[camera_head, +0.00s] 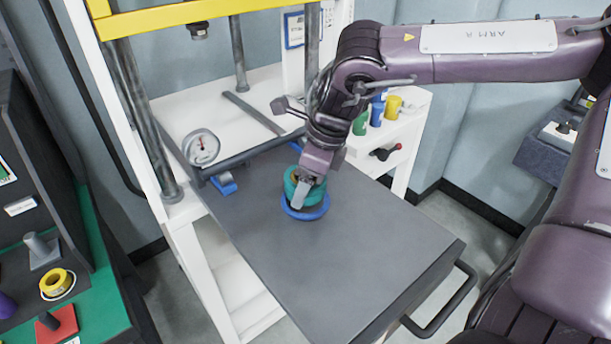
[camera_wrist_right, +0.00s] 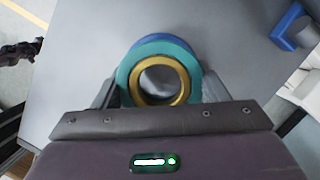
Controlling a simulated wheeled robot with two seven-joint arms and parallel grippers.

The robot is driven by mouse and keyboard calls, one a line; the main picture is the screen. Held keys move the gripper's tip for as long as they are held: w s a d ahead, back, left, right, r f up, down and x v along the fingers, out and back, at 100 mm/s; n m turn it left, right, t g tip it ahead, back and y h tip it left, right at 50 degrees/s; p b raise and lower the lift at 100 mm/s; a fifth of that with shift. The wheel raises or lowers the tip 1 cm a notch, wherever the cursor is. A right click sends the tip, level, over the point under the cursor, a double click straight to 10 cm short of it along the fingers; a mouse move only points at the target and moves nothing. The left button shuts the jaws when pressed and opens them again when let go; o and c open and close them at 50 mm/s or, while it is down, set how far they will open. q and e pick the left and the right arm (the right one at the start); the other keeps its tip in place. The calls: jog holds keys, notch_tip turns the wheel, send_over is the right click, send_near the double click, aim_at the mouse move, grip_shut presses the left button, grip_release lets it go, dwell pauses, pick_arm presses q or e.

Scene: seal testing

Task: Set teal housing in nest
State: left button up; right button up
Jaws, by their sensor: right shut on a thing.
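The teal housing (camera_head: 291,185) is a short ring-shaped body at my right gripper (camera_head: 304,190), over the dark grey sliding plate. In the right wrist view the teal housing (camera_wrist_right: 135,78) shows a brass-coloured inner ring, and the right gripper (camera_wrist_right: 155,95) has a finger on each side of it, shut on it. The blue ring-shaped nest (camera_head: 305,212) is directly under the housing, its front rim showing. In the right wrist view a blue edge (camera_wrist_right: 160,39) shows just behind the housing. I cannot tell whether the housing is fully seated.
The grey plate (camera_head: 350,260) is clear toward its front, where a black handle (camera_head: 440,305) sticks out. Steel posts flank the press. Coloured bottles (camera_head: 376,112) stand on a white shelf behind my arm.

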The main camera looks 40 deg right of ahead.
jog(key=shift+f, duration=0.15)
dwell(0.4)
jog(key=shift+f+b, duration=0.65)
jog(key=shift+b, duration=0.05)
jog(key=shift+s+f, duration=0.1)
dwell(0.4)
